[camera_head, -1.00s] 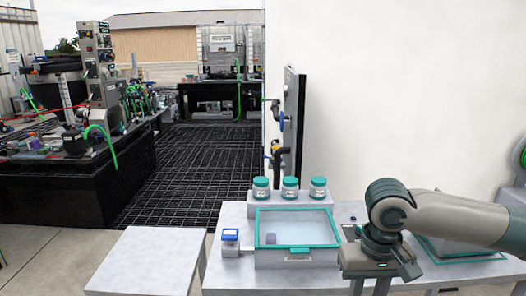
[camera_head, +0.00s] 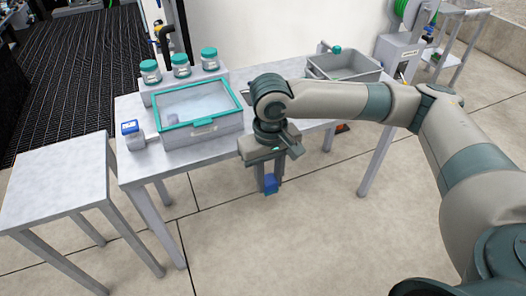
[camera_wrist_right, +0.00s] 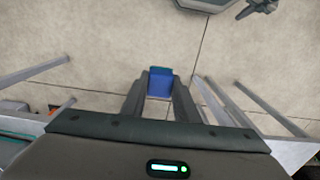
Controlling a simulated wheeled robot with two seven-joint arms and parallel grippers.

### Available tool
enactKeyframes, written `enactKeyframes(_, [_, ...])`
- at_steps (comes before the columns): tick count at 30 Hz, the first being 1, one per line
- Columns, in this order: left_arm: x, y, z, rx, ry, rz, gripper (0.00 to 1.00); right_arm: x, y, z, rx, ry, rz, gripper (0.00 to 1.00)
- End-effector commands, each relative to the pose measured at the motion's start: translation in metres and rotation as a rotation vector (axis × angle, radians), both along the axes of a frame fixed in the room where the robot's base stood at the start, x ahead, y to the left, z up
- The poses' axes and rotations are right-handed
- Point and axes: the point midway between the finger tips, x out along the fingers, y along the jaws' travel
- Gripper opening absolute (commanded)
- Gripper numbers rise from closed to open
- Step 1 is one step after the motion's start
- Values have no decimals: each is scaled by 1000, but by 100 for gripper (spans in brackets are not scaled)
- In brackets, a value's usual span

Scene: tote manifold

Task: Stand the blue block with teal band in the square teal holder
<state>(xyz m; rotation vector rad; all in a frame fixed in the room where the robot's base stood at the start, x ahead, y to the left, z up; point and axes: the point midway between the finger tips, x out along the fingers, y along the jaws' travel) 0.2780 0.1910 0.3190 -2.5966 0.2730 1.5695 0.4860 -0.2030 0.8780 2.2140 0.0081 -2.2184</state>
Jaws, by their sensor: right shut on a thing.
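The blue block with a teal band (camera_head: 270,184) is between the fingers of my right gripper (camera_head: 269,176). In the right wrist view the block (camera_wrist_right: 160,84) shows its blue face with the teal band at the far end, and both fingers close on its sides. The gripper points down and holds the block in the air in front of the table's front edge, over the floor. I cannot make out a square teal holder for certain in either view. My left gripper is not in view.
A teal-rimmed clear-topped tote (camera_head: 199,127) stands on the grey table (camera_head: 187,156), with several teal-lidded jars behind it. A small blue-topped container (camera_head: 132,136) is at its left. A grey open bin (camera_head: 345,70) is at the right. A lower table (camera_head: 55,180) stands left.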

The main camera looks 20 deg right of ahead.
Motion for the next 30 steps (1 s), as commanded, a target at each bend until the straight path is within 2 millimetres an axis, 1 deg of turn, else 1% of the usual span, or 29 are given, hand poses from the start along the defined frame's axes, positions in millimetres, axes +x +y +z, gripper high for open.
enactKeyframes(1, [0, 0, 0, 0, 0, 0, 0, -8, 0, -17, 1, 9, 1, 6])
enactKeyframes(6, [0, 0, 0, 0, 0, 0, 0, -30, 0, -64, 2, 8, 1, 6])
enactKeyframes(9, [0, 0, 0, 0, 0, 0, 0, -43, 0, -87, 3, 6, -1, 6])
enactKeyframes(12, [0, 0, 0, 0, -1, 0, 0, -54, 0, -105, 3, 5, -4, 6])
enactKeyframes(15, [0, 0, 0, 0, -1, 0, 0, -62, 0, -117, 3, 2, -7, 6])
enactKeyframes(18, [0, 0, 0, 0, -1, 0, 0, -67, -1, -124, 2, 0, -9, 6])
enactKeyframes(30, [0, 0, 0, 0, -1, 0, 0, -69, -1, -126, 2, -2, -9, 6])
